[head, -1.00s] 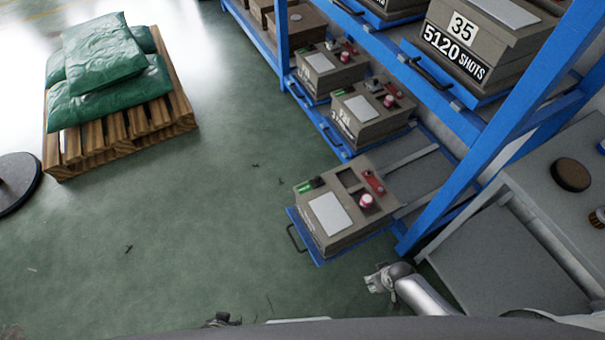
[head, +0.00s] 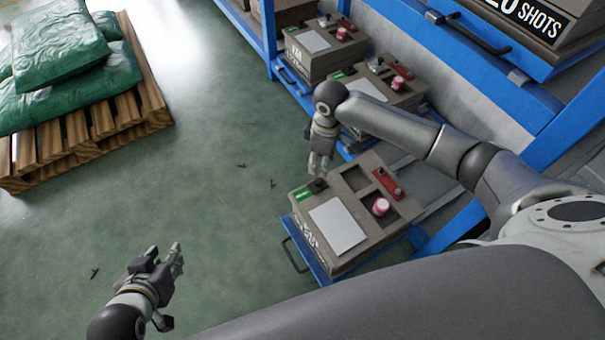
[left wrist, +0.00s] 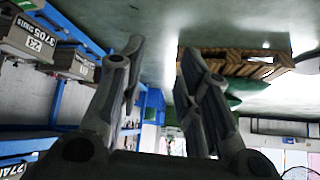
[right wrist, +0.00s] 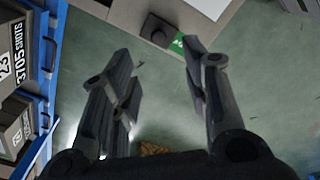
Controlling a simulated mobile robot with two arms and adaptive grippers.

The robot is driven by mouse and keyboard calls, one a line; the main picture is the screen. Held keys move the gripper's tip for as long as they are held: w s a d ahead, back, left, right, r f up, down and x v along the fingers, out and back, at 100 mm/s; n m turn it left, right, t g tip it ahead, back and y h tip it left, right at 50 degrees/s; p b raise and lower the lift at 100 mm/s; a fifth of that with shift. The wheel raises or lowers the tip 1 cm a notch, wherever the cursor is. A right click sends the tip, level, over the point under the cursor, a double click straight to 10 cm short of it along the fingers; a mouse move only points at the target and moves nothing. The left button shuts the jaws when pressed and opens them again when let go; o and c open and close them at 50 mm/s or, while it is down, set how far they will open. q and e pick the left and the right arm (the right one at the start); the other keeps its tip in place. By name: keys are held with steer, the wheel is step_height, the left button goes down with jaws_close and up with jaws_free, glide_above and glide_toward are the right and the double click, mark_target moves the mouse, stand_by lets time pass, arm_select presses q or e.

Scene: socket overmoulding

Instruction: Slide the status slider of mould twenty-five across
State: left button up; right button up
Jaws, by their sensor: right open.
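A brown-grey mould (head: 365,238) sits on a pulled-out blue drawer (head: 318,262); its front number is too slanted to read. Its top has a status slider with a dark knob (head: 317,186) beside a green strip (head: 304,194). Knob and strip also show at the top of the right wrist view (right wrist: 158,29). My right gripper (head: 319,170) is open and empty, pointing down just above and behind the knob, apart from it as far as I can tell. My left gripper (head: 172,262) is open and empty over the floor, left of the drawer.
The mould's top also holds a white plate (head: 338,226), a pink-red knob (head: 380,206) and a red part (head: 388,183). More moulds (head: 325,48) stand on the blue rack behind. A pallet (head: 90,130) with green sacks is at the left.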

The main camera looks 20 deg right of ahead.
steer(key=b, duration=0.3)
glide_above(318, 181)
steer(key=shift+n, duration=0.4)
step_height(318, 181, down, 5)
steer(key=shift+r, duration=0.2)
step_height(318, 181, down, 5)
steer(key=shift+r+b, duration=0.1)
steer(key=shift+b, duration=0.7)
arm_select(q)
steer(key=w+d+r+t+h, duration=0.1)
steer(key=w+r+t, duration=0.3)
steer(key=r, duration=0.5)
steer(key=w+d+r+t+h, duration=0.2)
steer(key=w+d+r+t, duration=0.1)
steer(key=r+t, duration=0.4)
steer(key=shift+w+r+t, duration=0.4)
steer(key=shift+w+r, duration=0.05)
steer(key=shift+r, duration=1.05)
arm_select(e)
steer(key=shift+f, duration=0.25)
jaws_close()
